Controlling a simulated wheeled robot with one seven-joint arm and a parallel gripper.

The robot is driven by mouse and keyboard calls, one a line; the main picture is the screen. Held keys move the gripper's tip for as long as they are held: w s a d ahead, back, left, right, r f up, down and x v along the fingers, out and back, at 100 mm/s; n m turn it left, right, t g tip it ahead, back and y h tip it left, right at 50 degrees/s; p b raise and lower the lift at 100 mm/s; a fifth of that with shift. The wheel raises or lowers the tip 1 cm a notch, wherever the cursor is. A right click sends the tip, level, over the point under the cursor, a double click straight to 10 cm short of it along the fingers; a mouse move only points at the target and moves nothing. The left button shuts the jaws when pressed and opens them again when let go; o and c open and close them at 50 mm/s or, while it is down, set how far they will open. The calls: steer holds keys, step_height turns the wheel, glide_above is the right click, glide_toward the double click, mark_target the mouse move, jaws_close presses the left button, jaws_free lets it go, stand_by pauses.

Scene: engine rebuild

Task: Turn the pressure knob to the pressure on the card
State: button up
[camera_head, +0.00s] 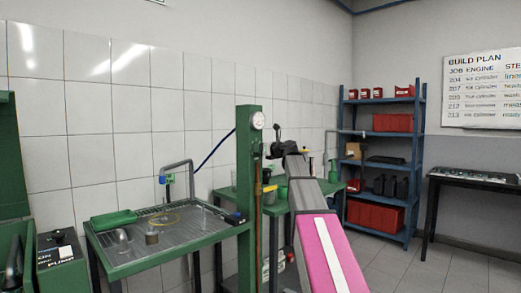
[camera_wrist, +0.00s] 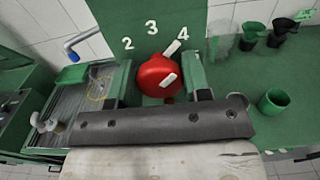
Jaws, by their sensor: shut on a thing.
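The red pressure knob (camera_wrist: 152,76) is on a green panel (camera_wrist: 112,14) in the wrist view. White numbers 2, 3 and 4 stand around its top. A white pointer mark (camera_wrist: 172,47) at its upper edge lies between 3 and 4, closer to 4. My gripper (camera_wrist: 160,84) has one finger on each side of the knob and is shut on it. In the head view my gripper (camera_head: 271,149) is at the green post, and the knob is hidden there. A round white gauge (camera_head: 257,121) sits high on the post. I cannot make out a pressure card.
A green wash table (camera_head: 112,262) with a grated top stands left of the post. A green bench (camera_head: 277,208) with cups is behind my arm. A blue shelf (camera_head: 424,120) with red bins and a build plan board (camera_head: 485,90) are at right.

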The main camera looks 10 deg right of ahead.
stand_by(0.3)
steer(key=o, duration=0.9)
steer(key=v, duration=1.1)
